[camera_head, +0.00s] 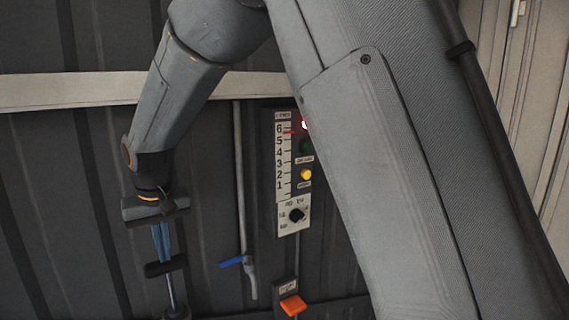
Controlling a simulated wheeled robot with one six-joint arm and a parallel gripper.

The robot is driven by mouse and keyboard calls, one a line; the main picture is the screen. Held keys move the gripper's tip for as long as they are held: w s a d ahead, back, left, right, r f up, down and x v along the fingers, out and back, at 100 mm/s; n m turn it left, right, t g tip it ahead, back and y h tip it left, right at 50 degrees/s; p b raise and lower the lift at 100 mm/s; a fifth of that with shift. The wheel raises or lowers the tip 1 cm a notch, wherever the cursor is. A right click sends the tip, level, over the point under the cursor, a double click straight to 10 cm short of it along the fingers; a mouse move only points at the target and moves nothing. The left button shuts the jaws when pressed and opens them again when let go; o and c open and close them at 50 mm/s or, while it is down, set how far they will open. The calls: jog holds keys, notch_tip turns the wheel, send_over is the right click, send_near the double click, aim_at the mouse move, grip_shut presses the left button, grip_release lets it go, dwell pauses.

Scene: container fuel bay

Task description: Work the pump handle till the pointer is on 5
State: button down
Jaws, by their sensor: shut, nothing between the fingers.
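The gauge (284,160) is a pale upright strip on the dark wall, numbered 1 at the bottom to 6 at the top. Its red pointer (290,132) stands between 5 and 6, just under the 6. The pump handle (165,268) is a black crossbar on a thin metal rod at lower left. The pump's dark body (176,313) shows only in part at the bottom edge. My gripper (163,256) points down, its bluish fingers shut and empty, right at or just above the crossbar. I cannot tell whether they touch.
Right of the gauge are a glowing red lamp (304,124), a dark green lamp (305,146) and a yellow lamp (306,174). Below are a black knob (296,215) and an orange switch (293,304). A pipe (241,180) with a blue lever (232,262) stands right of the pump.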

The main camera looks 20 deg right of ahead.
aim_at(169, 279)
jog(key=shift+s+d+f+b+x, duration=0.1)
jog(key=shift+s+b+x, duration=0.4)
jog(key=shift+x, duration=1.15)
jog(key=shift+s+d+f+b+x, duration=0.15)
jog(key=shift+b+x, duration=0.65)
jog(key=shift+x, duration=0.85)
jog(key=shift+s+b+x, duration=0.4)
jog(key=shift+b+x, duration=0.25)
jog(key=shift+x, duration=1.05)
jog(key=p+v, duration=0.3)
jog(key=v, duration=0.1)
jog(key=w+p+v, duration=0.1)
jog(key=p+v, duration=0.1)
jog(key=v, duration=0.2)
jog(key=w+p+v, duration=0.1)
jog(key=p+v, duration=0.2)
jog(key=shift+w+a+r+p, duration=0.1)
jog(key=shift+a+r+p, duration=0.2)
jog(key=shift+r, duration=0.35)
